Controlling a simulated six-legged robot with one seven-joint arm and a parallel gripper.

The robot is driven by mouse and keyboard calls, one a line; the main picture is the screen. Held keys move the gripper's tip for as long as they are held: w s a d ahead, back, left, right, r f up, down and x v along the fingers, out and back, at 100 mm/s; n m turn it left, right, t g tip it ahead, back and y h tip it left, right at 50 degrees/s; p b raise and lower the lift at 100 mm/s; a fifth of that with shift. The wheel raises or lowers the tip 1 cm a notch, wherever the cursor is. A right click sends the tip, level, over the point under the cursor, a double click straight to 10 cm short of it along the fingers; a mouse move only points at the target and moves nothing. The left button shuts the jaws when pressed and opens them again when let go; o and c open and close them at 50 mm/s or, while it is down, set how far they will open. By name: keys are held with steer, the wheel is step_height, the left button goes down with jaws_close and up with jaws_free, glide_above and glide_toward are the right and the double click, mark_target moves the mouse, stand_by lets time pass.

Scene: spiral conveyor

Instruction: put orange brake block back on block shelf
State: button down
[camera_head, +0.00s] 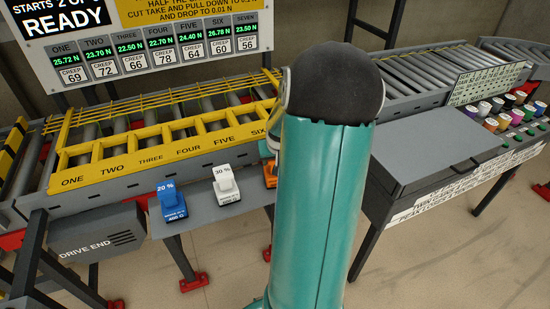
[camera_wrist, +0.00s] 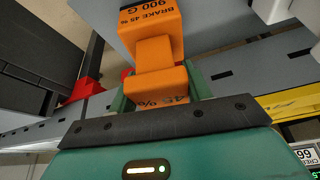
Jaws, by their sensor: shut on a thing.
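The orange brake block (camera_wrist: 152,48), marked 45 % and 900 G, is between the green fingers of my gripper (camera_wrist: 158,84) in the wrist view. My gripper is shut on its narrower part. In the head view only a sliver of the orange block (camera_head: 270,174) shows beside my teal arm, which hides the gripper. The grey block shelf (camera_head: 205,222) holds a blue 20 % block (camera_head: 172,200) and a white 30 % block (camera_head: 226,185), both upright. The orange block is at the shelf's right part, right of the white block. I cannot tell whether it touches the shelf.
The yellow numbered guard (camera_head: 150,150) and roller conveyor run behind the shelf. A grey drive box (camera_head: 95,240) hangs at left. A grey table (camera_head: 430,135) stands to the right, with several coloured spools (camera_head: 510,108) beyond it. My arm covers the middle.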

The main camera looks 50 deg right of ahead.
steer(key=shift+f, duration=0.1)
steer(key=c, duration=0.7)
jaws_free()
steer(key=shift+o, duration=0.6)
steer(key=shift+f, duration=0.15)
steer(key=v, duration=1.4)
